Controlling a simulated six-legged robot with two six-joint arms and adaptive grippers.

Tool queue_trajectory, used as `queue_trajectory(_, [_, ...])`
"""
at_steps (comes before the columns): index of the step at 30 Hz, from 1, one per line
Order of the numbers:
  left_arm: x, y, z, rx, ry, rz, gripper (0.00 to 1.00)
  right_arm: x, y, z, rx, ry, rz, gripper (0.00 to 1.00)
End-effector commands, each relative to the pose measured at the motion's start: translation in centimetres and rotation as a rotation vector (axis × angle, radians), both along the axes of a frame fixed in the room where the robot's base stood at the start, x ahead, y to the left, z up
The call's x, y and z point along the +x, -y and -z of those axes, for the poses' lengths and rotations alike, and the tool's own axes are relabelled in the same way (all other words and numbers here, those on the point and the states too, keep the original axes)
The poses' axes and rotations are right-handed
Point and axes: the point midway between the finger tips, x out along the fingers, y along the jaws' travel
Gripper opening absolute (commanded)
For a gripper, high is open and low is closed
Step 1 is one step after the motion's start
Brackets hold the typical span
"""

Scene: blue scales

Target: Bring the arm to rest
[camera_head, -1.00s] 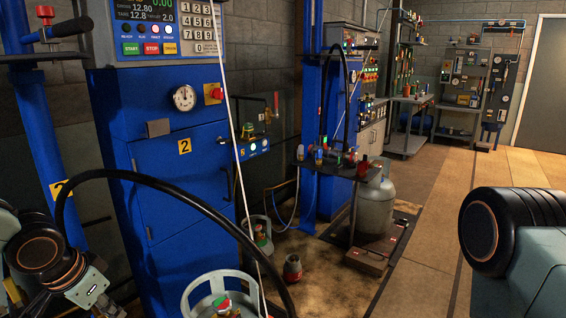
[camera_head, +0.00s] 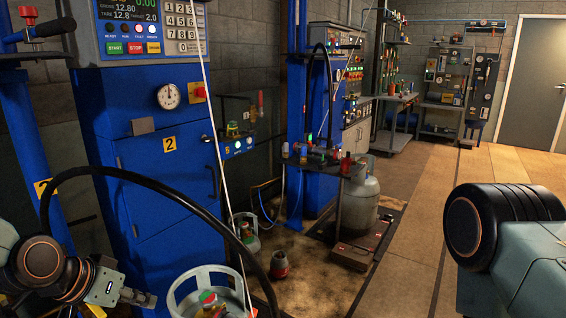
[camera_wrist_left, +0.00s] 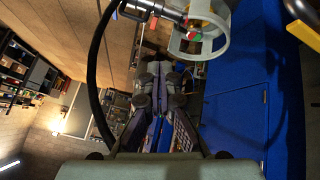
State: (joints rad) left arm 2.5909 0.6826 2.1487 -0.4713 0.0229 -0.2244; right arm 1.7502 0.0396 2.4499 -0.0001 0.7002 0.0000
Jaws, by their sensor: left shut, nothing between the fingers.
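My left arm comes in at the lower left of the head view, with its gripper (camera_head: 138,297) low, in front of the blue scale cabinet (camera_head: 160,200) marked 2. The left wrist view shows the gripper (camera_wrist_left: 160,72) with its fingers together and nothing between them. A gas cylinder with a pale round collar (camera_head: 180,296) stands to the right of the gripper, apart from it as far as I can tell. My right arm shows only as a thick dark joint and grey-green link at the right edge; its gripper is out of view.
A black hose (camera_head: 150,178) arches over my left arm toward the cylinder. A small red cylinder (camera_head: 279,265) stands on the floor. A black stand (camera_head: 335,165) and a grey gas bottle (camera_head: 359,190) stand farther back. The floor (camera_head: 410,250) at centre right is open, leading toward a door (camera_head: 530,85).

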Motion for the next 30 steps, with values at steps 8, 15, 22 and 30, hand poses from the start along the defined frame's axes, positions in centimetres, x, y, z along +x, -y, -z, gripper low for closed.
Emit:
queue_trajectory(8, [-6.2, 3.9, 9.2, -0.042, -0.129, -0.224, 0.0, 0.0, 0.0, 0.0, 0.0, -0.001, 0.0, 0.4])
queue_trajectory(15, [-17.6, 3.2, 18.1, 0.157, -0.33, -0.327, 0.0, 0.0, 0.0, 0.0, 0.0, 0.0, 0.0, 0.4])
queue_trajectory(22, [-27.8, 3.5, 22.3, 0.282, -0.538, -0.246, 0.0, 0.0, 0.0, 0.0, 0.0, -0.001, 0.0, 0.4])
queue_trajectory(30, [-30.4, 3.6, 23.3, 0.297, -0.595, -0.22, 0.0, 0.0, 0.0, 0.0, 0.0, 0.0, 0.0, 0.4])
